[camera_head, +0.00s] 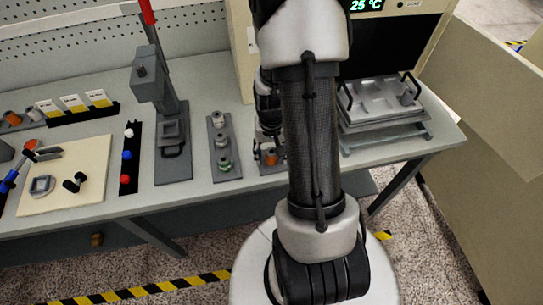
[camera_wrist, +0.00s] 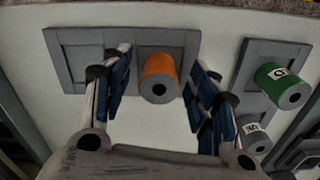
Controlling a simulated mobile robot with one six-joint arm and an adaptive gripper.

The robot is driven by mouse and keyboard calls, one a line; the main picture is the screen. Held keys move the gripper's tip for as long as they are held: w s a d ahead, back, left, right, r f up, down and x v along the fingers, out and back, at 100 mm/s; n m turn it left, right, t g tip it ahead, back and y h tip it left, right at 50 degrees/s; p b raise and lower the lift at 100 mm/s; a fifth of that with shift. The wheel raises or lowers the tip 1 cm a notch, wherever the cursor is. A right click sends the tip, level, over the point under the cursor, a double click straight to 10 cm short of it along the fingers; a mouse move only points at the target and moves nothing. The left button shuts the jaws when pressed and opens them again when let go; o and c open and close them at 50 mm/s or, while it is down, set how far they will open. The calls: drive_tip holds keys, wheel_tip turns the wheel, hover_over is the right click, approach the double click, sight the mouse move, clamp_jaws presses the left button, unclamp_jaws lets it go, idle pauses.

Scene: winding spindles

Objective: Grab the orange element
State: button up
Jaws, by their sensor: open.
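The orange element (camera_wrist: 160,68) is a short orange cylinder with a grey end and a dark centre hole. In the wrist view it sits at top centre on a grey holder plate (camera_wrist: 75,62). In the head view the orange element (camera_head: 271,157) shows low beside my arm, partly hidden. My gripper (camera_wrist: 161,60) is open, with one blue-padded finger on each side of the element. Gaps show between the fingers and the element, and nothing is held.
A second grey plate (camera_wrist: 260,52) on the right holds a green spool (camera_wrist: 282,84) and a whitish spool (camera_wrist: 254,136), close to the right finger. A press (camera_head: 172,120) stands further left on the bench. A machine with a metal tray (camera_head: 380,100) is at right.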

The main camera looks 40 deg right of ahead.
drive_tip(key=c, duration=1.2)
drive_tip(key=shift+o, duration=0.2)
drive_tip(key=shift+r, duration=0.15)
